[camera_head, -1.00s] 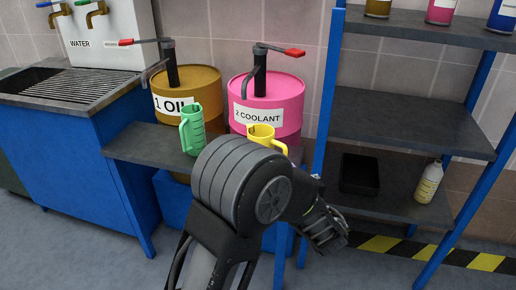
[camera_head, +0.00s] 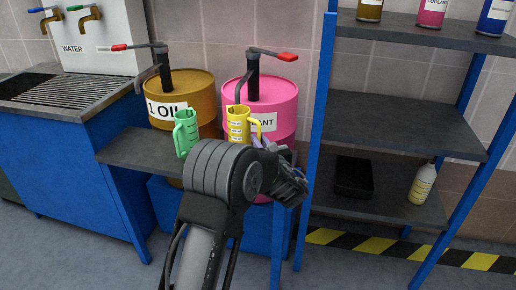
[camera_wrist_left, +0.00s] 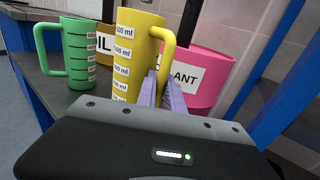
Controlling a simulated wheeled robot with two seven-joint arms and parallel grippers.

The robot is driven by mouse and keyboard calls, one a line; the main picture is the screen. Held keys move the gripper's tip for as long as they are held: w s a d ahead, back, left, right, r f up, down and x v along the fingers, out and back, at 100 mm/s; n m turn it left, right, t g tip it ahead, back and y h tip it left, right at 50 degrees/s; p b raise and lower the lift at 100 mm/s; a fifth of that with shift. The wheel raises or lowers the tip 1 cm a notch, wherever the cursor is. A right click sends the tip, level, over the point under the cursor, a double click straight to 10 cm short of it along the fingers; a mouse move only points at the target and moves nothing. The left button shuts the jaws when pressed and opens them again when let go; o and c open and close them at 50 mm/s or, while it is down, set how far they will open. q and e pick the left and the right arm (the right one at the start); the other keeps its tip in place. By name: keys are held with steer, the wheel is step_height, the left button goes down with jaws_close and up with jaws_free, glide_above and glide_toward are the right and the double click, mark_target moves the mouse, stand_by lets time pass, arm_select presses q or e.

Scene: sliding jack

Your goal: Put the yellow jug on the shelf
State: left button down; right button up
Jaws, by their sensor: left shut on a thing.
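The yellow jug (camera_head: 238,126) is upright in front of the pink coolant drum, and appears raised a little above the grey bench (camera_head: 130,152). It also shows large in the left wrist view (camera_wrist_left: 133,60), with millilitre marks on its side. My left gripper (camera_head: 268,147) is shut on the jug's handle; its purple fingers (camera_wrist_left: 168,88) show there in the wrist view. The jug's base is hidden behind my arm and gripper. The shelf unit (camera_head: 400,122), with blue posts and grey boards, stands to the right. My right gripper is not in view.
A green jug (camera_head: 186,133) stands left of the yellow one. Behind are the oil drum (camera_head: 190,88) and coolant drum (camera_head: 272,95) with pump handles. Several bottles stand on top.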

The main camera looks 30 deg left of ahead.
arm_select(q)
steer(key=shift+a, duration=0.15)
steer(key=f, duration=0.3)
steer(key=shift+w+a+f, duration=0.25)
steer(key=shift+w, duration=0.05)
steer(key=c, duration=1.5)
jaws_free()
steer(key=shift+o, duration=0.2)
steer(key=v, duration=1.2)
steer(key=shift+s+f, duration=0.1)
